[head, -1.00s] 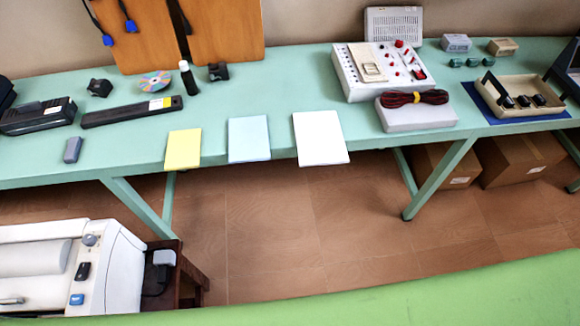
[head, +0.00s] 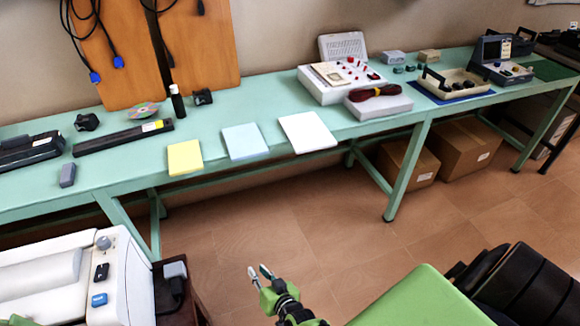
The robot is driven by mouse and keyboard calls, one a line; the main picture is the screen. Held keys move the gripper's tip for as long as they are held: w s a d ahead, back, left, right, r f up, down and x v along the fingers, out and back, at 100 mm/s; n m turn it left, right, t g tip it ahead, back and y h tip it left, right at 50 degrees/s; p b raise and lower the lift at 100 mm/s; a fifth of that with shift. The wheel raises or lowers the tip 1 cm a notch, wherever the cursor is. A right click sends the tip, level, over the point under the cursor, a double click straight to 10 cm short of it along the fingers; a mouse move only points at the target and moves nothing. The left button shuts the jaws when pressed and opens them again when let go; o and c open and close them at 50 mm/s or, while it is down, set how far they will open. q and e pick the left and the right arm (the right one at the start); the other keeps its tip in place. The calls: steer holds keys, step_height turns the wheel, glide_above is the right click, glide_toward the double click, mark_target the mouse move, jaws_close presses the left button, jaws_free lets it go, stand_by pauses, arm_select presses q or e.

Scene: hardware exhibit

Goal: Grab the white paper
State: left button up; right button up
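The white paper (head: 307,132) lies flat on the green table (head: 240,100), at its front edge, right of the light blue paper (head: 244,141) and the yellow paper (head: 185,157). Nothing covers it. My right gripper (head: 260,271) is low in the picture, over the floor in front of the table and well apart from the white paper. Its two fingertips are apart with nothing between them. My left gripper is not in view.
A white machine (head: 62,275) stands at the lower left. A grey box with a coiled cable (head: 380,106) sits right of the white paper. Cardboard boxes (head: 458,148) stand under the table. The floor (head: 330,215) in front is clear.

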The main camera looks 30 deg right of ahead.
steer(key=w+d+r+m+t+h+b, duration=0.4)
steer(key=w+r+m+b, duration=0.15)
steer(key=w+r, duration=0.65)
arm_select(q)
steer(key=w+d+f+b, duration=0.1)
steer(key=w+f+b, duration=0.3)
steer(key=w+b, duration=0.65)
arm_select(e)
steer(key=m+g+h+b, duration=0.5)
steer(key=m+g+h, duration=0.45)
steer(key=m, duration=1.05)
glide_toward(294, 148)
steer(key=w+d+f+t+h, duration=0.2)
steer(key=w+d, duration=0.1)
steer(key=d, duration=0.2)
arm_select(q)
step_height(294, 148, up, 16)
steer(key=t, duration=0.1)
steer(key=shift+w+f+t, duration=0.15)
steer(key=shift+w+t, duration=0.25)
arm_select(e)
steer(key=shift+w+d+f, duration=0.15)
steer(key=shift+d+f, duration=0.05)
steer(key=shift+d, duration=0.4)
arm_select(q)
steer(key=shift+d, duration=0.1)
